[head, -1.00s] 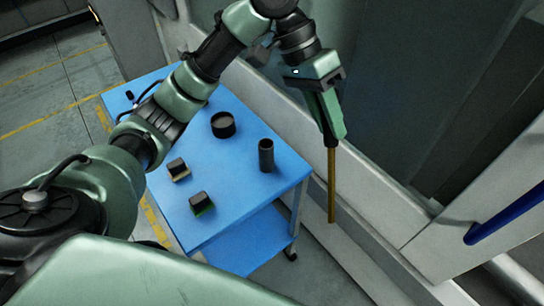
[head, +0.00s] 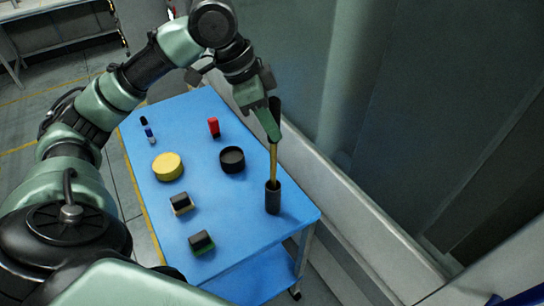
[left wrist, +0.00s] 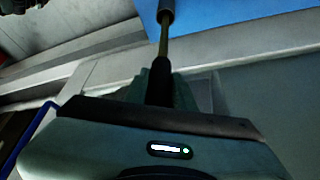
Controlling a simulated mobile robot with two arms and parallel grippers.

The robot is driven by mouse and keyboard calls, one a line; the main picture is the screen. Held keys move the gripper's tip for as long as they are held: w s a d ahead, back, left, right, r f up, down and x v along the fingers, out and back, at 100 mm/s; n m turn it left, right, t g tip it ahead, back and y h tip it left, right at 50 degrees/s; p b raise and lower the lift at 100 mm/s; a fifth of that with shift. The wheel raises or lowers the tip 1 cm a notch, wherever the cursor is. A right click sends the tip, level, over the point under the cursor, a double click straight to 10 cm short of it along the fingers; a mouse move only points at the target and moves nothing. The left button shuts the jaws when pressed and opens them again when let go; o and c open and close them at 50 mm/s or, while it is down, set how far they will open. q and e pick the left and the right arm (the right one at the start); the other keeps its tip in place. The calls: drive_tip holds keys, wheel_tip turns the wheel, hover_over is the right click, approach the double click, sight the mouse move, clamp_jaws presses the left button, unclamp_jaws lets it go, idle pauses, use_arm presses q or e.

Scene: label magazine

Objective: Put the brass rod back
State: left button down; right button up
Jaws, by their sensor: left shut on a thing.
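The brass rod (head: 273,163) is upright in my left gripper (head: 274,128), which is shut on its upper part. The rod's lower end meets the mouth of a dark upright tube (head: 273,199) near the right edge of the blue table. It looks to be in the mouth, but how deep I cannot tell. In the left wrist view the rod (left wrist: 164,42) runs from the gripper (left wrist: 161,75) to the dark tube (left wrist: 166,10). My right gripper is not in view.
The blue table (head: 240,258) also holds a yellow round tin (head: 167,166), a black round dish (head: 232,159), a red-and-black item (head: 213,127), two dark blocks (head: 182,203) (head: 201,242) and a small blue-and-white item (head: 148,132). A pale wall ledge (head: 345,225) runs along the right.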

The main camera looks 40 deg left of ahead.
sight(271, 155)
use_arm(q)
wheel_tip(271, 155, down, 9)
drive_tip(key=shift+s+d+f, duration=0.1)
drive_tip(key=shift+s, duration=0.05)
drive_tip(key=c, duration=1.4)
unclamp_jaws()
drive_tip(key=shift+o, duration=1.2)
drive_tip(key=shift+w+f, duration=0.1)
drive_tip(key=shift+w, duration=0.1)
drive_tip(key=v, duration=1.2)
drive_tip(key=shift+s, duration=0.1)
